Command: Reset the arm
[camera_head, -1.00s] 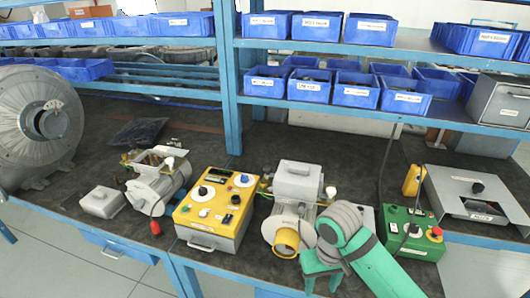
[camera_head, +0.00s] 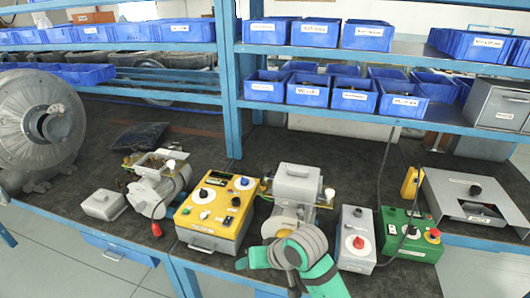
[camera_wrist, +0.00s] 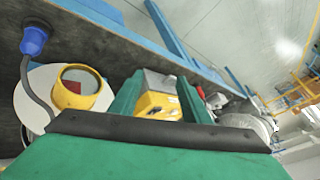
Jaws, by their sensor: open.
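My gripper (camera_head: 246,262) is at the front edge of the bench in the head view, in front of a small grey blower (camera_head: 288,213) and close to it. Its green fingers also show in the wrist view (camera_wrist: 158,84), spread apart with nothing held between them. The yellow control box (camera_wrist: 157,104) shows beyond the gap between the fingers. The blower's round yellow outlet (camera_wrist: 82,86) is left of the fingers in the wrist view. My arm hides part of the blower's front in the head view.
A yellow-topped control box (camera_head: 216,207), a grey box with a red knob (camera_head: 355,238) and a green box (camera_head: 411,236) line the bench. A second small motor (camera_head: 158,187) and a large blower (camera_head: 40,125) stand left. Shelves with blue bins (camera_head: 316,88) rise behind.

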